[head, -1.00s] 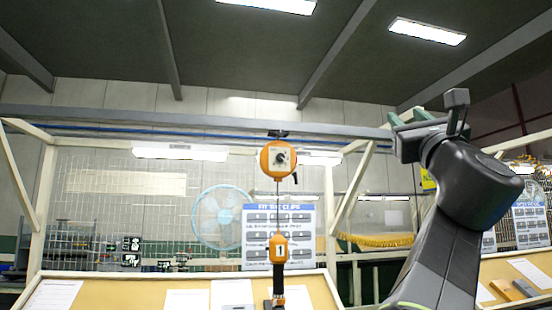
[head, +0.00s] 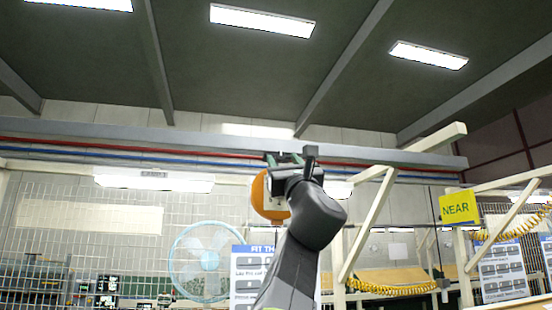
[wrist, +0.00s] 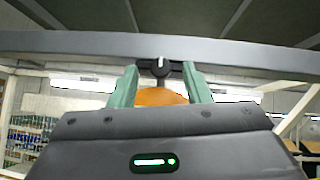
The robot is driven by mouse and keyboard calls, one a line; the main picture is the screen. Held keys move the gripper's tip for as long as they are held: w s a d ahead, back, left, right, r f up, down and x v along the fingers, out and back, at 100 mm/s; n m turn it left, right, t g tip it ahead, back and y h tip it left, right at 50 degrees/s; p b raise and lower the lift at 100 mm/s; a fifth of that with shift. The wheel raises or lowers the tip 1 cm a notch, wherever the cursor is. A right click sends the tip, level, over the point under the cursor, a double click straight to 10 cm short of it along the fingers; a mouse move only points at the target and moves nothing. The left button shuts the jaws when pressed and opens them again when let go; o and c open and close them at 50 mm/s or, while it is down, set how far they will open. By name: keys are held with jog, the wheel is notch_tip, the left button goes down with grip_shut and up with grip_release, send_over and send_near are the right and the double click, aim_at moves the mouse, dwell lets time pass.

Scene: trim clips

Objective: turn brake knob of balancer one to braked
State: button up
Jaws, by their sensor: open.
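The orange balancer (head: 259,197) hangs under the grey overhead beam, partly hidden behind my arm in the head view. Its front face and brake knob are covered there, so I cannot read the knob's setting. My gripper (head: 288,157) is in front of the balancer's upper part. In the wrist view, my gripper's green fingers (wrist: 160,68) stand apart with nothing held. The orange balancer top (wrist: 160,97) shows between them, low down. A dark round fitting with a pale upright mark (wrist: 160,66) appears above the orange, between the fingers; I cannot tell if it touches them.
The grey beam (head: 100,130) runs across above the balancer. A wooden frame post (head: 367,225) and a yellow NEAR sign (head: 459,208) stand to the right. A blue fan (head: 200,262) and wire mesh are behind at left.

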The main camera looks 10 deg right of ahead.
jog(key=shift+w+r, duration=0.35)
jog(key=shift+w, duration=0.15)
grip_shut()
